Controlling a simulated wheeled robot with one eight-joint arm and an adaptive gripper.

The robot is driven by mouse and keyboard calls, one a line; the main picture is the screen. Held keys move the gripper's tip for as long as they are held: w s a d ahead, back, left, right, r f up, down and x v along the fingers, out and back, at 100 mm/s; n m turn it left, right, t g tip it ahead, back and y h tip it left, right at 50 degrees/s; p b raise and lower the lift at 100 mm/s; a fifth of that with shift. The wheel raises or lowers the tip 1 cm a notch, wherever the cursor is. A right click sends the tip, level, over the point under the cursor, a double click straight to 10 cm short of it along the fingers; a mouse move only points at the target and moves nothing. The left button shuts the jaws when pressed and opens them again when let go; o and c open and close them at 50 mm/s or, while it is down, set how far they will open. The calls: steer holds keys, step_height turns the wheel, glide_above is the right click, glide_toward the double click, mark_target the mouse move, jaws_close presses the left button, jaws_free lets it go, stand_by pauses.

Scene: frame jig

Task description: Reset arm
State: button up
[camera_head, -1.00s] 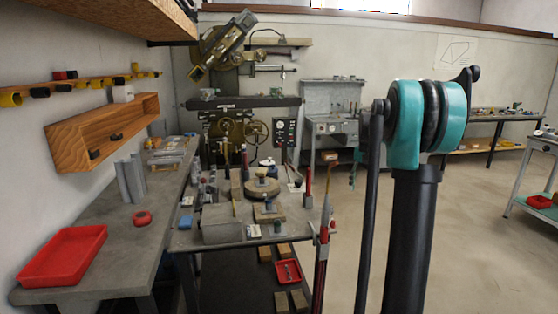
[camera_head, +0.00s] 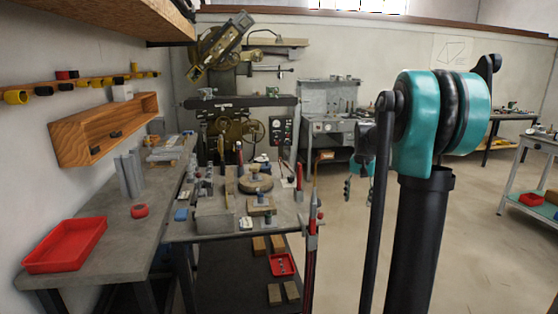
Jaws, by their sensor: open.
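My arm stands at the right of the head view, with a teal and black joint above a thick black link and a thin dark rod. My gripper (camera_head: 358,195) shows small and partly hidden just left of the rod. Its two dark fingers hang down, apart, with nothing visible between them. It is seen in front of the bare floor, right of the low metal table (camera_head: 228,234), and looks clear of it.
Parts and blocks crowd the low metal table. Red-and-grey upright posts (camera_head: 313,240) stand at its right edge. A grey bench (camera_head: 115,255) with a red tray (camera_head: 65,246) is at left. A milling machine (camera_head: 235,100) stands behind. Open floor (camera_head: 480,240) lies right.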

steer(key=s+a+f+n+t, duration=0.1)
steer(key=s+a+f+n, duration=0.1)
steer(key=s+f, duration=0.3)
steer(key=s+a+f+n+t, duration=0.1)
steer(key=s+a+f, duration=0.3)
steer(key=s, duration=1)
steer(key=s+a+f+n+t, duration=0.1)
steer(key=s+a+f+n, duration=0.1)
steer(key=s+f, duration=0.4)
steer(key=s+a, duration=0.1)
steer(key=s, duration=0.3)
steer(key=shift+a+f+n, duration=0.25)
steer(key=shift+f+n, duration=0.05)
steer(key=shift+f, duration=0.1)
